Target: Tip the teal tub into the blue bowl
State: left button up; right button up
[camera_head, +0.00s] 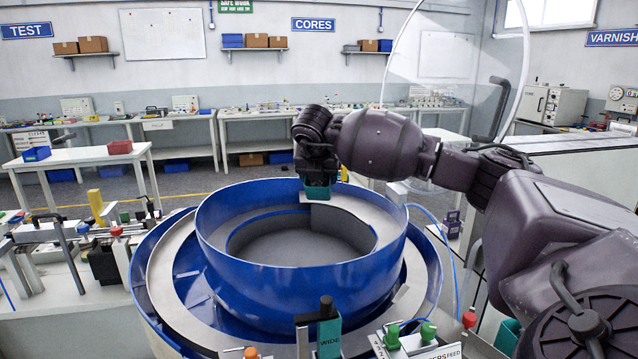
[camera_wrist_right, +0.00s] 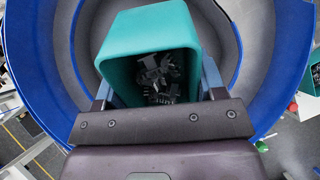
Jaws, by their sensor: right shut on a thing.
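The teal tub (camera_wrist_right: 130,57) is in my right gripper (camera_wrist_right: 158,100), which is shut on its near side. In the right wrist view the tub's open mouth faces the camera, and several dark connector pieces (camera_wrist_right: 160,78) lie inside it. The blue bowl (camera_head: 290,285) is a large round feeder with a grey inner floor. In the head view the tub (camera_head: 318,192) shows only in part under the right gripper (camera_head: 317,180), at the far rim of the bowl. The bowl floor (camera_head: 300,238) looks empty. My left gripper is not in view.
A clear curved guard (camera_head: 440,60) rises behind my right arm. Fixtures with colored knobs (camera_head: 115,240) fill the bench at left. A teal container (camera_wrist_right: 313,75) shows at the right edge of the wrist view.

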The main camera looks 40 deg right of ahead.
jog(key=shift+w+d+f+t+h+b, duration=0.1)
jog(key=shift+f+t+h+b, duration=0.3)
jog(key=shift+b, duration=0.2)
jog(key=t+h+b, duration=0.1)
jog(key=h+b, duration=0.1)
jog(key=t+h+b, duration=0.1)
jog(key=t+b, duration=0.1)
jog(key=shift+w+d+r+h, duration=0.15)
jog(key=shift+d+h, duration=0.05)
jog(key=shift+h, duration=0.2)
jog(key=t+h+b, duration=0.1)
jog(key=b, duration=0.2)
jog(key=shift+w+f, duration=0.1)
jog(key=shift+f, duration=0.1)
jog(key=shift+b, duration=0.4)
jog(key=shift+d+r+t+h+b, duration=0.15)
jog(key=shift+t+h+b, duration=0.3)
jog(key=shift+b, duration=0.55)
jog(key=shift+r, duration=0.3)
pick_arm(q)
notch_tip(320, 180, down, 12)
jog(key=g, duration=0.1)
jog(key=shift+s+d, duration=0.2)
pick_arm(e)
jog(key=shift+r+h, duration=0.1)
jog(key=shift+h, duration=0.15)
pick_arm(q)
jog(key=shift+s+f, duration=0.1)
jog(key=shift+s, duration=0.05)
